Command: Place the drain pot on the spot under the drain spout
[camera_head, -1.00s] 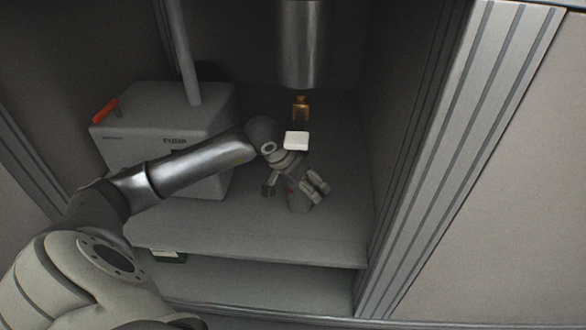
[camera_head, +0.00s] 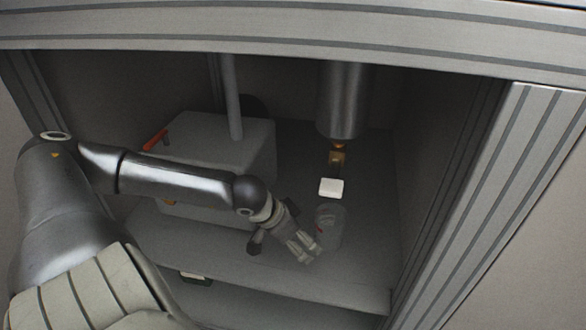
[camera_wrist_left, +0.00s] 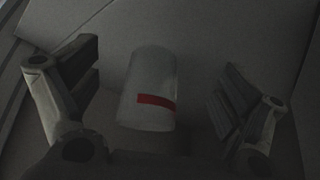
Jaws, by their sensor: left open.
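The drain pot (camera_head: 329,226) is a small grey cylinder with a red mark, upright on the shelf in front of a white square piece (camera_head: 331,188). The brass drain spout (camera_head: 337,157) hangs behind and above them, under a metal cylinder (camera_head: 342,100). My left gripper (camera_head: 282,250) is open and empty, just left of and in front of the pot, apart from it in the head view. In the left wrist view the pot (camera_wrist_left: 150,75) stands upright between the lines of the spread fingers, with gaps on both sides. My right gripper is not in view.
A grey box unit (camera_head: 215,150) with a red-orange handle and a vertical pipe (camera_head: 231,95) stands left on the shelf (camera_head: 300,285). The cabinet frame post (camera_head: 480,200) bounds the right side, a top beam (camera_head: 300,30) crosses above. Right of the pot, the shelf is clear.

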